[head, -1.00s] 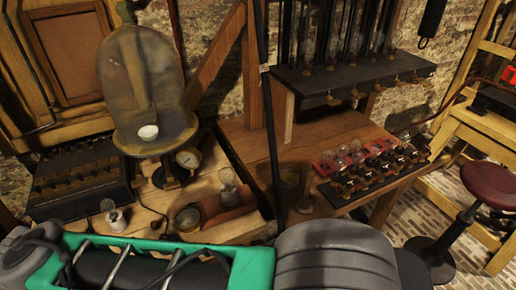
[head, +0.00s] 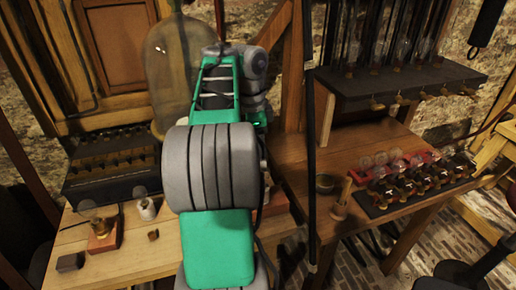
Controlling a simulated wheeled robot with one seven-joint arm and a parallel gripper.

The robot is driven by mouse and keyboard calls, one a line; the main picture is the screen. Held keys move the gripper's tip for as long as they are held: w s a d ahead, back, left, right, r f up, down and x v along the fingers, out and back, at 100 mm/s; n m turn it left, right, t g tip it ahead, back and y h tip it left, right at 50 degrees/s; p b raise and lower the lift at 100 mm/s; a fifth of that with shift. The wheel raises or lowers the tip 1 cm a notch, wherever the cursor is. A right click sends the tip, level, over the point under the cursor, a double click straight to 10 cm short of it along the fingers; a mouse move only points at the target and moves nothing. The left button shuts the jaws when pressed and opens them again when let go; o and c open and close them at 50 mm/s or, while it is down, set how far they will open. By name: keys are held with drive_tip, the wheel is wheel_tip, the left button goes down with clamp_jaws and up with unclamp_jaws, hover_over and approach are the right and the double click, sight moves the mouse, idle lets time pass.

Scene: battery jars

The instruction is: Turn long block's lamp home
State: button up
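A reddish wooden block (head: 276,204) shows only in part on the workbench, just right of my arm; its lamp is hidden behind the arm. It looks like the longer block that carried a glass lamp in the earlier head view. A shorter reddish block (head: 104,243) with a brass lamp socket (head: 101,227) stands at the bench's left front. Its glass is faint. My green and grey arm rises through the middle of the head view and bends away over the bench. My gripper is hidden behind the arm, so its fingers and any contact cannot be seen.
A large glass bell jar (head: 178,60) stands behind my arm. A black battery tray (head: 110,188) is at the left. A black rod (head: 311,170) stands right of the arm.

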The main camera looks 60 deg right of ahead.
sight(262, 178)
drive_tip(key=f+b, duration=0.1)
drive_tip(key=f, duration=0.1)
drive_tip(key=f+b, duration=0.2)
drive_tip(key=f, duration=0.1)
drive_tip(key=f+b, duration=0.1)
drive_tip(key=f, duration=0.1)
drive_tip(key=shift+s+d+f, duration=0.15)
drive_tip(key=shift+s, duration=0.1)
clamp_jaws()
drive_tip(key=m, duration=0.4)
drive_tip(key=shift+m+y, duration=0.3)
drive_tip(key=shift+m, duration=0.8)
